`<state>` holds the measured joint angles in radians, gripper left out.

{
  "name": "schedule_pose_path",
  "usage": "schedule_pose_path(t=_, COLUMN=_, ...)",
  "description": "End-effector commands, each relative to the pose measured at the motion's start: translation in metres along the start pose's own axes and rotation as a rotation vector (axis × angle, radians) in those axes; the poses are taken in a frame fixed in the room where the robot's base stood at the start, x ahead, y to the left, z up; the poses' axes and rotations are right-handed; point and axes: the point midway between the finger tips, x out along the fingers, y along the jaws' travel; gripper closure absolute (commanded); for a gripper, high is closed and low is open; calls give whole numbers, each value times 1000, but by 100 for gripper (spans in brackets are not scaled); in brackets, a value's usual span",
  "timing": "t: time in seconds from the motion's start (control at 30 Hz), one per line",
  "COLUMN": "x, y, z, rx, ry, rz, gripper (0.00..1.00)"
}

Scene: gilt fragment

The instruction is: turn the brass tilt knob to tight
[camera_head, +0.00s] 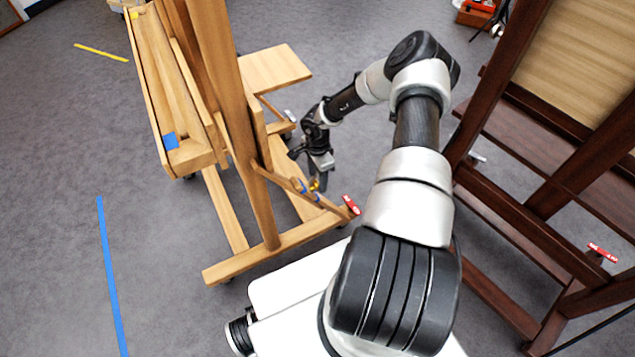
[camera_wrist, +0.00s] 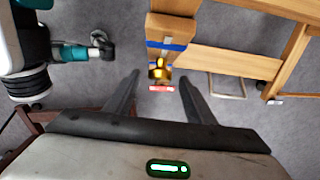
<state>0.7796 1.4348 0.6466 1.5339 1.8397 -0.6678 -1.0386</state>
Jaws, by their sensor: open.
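The brass tilt knob (camera_wrist: 157,69) shows as a small shiny gold piece on the wooden easel's brace, below a strip of blue tape. It also shows in the head view (camera_head: 314,186), small, just beside my fingers. My gripper (camera_wrist: 160,82) is open and empty, with its two dark fingers spread to either side of the knob in the wrist view. In the head view my gripper (camera_head: 322,178) hangs beside the light wooden easel (camera_head: 262,175). I cannot tell whether the fingers touch the knob, nor how the knob is turned.
A dark wooden easel (camera_head: 500,235) stands to the right of my arm. Red tags (camera_head: 351,205) mark the easel feet. A light wooden shelf (camera_head: 275,68) juts out behind my gripper. Blue tape (camera_head: 110,270) lies on the open grey floor at left.

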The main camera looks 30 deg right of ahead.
Motion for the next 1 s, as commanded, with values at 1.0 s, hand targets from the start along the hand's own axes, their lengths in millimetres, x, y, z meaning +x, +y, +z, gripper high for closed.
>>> schedule_pose_path(t=1.0, x=21, y=-2, z=0, rx=11, ry=0, rz=19, gripper=90)
